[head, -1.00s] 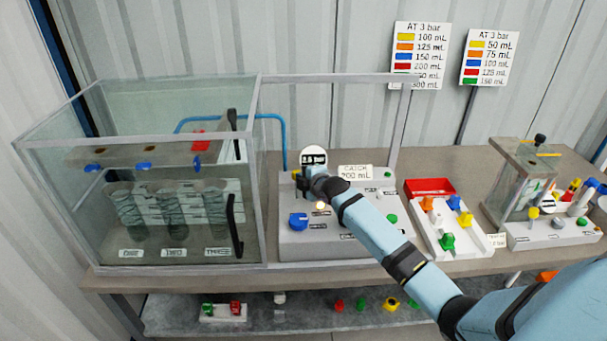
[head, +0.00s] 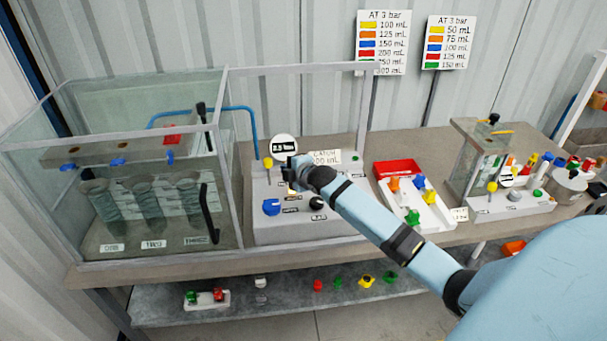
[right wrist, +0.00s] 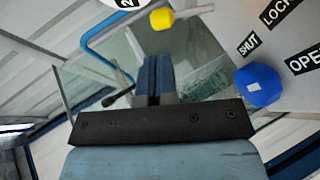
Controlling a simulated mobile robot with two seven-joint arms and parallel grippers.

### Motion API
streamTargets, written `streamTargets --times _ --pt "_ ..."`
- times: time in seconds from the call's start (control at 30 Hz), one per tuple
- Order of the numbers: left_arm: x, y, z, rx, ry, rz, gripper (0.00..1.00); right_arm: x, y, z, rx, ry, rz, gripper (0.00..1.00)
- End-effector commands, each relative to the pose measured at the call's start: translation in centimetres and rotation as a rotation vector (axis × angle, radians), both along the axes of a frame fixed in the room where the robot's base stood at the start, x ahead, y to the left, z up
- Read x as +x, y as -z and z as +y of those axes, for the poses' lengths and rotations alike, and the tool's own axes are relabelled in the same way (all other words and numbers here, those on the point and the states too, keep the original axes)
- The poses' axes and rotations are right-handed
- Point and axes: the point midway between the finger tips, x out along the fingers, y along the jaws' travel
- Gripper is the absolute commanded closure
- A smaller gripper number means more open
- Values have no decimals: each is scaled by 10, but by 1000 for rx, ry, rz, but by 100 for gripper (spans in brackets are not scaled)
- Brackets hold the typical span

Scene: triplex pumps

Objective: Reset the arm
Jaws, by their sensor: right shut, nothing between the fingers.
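My right arm reaches in from the lower right in the head view. Its gripper (head: 294,174) is shut and empty, in front of the grey control panel (head: 285,232), just below the round gauge (head: 284,148). In the right wrist view the closed dark fingers (right wrist: 152,75) point away from the camera. A blue knob (right wrist: 258,85) beside SHUT, LOCK and OPEN labels lies to their right, and a yellow knob (right wrist: 162,18) is above them. The same blue knob (head: 271,207) and yellow knob (head: 268,163) show in the head view. My left gripper is out of sight.
A glass tank (head: 75,220) with three cylinders stands left of the panel. A white tray (head: 440,218) with coloured parts and a red bin (head: 397,167) are to the right. A clear box rig (head: 478,160) is farther right. A lower shelf (head: 330,300) holds loose coloured parts.

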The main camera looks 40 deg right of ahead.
Motion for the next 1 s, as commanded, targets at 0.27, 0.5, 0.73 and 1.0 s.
streamTargets --times 0.27,0.5,0.73,1.0 --pt "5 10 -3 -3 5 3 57 -50 -15 2 -2 0 0 100" --pt "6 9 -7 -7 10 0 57 -62 -21 3 1 0 0 100" --pt "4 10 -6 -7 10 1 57 -66 -15 8 18 0 6 100" --pt "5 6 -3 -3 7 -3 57 -146 83 89 364 45 107 100"
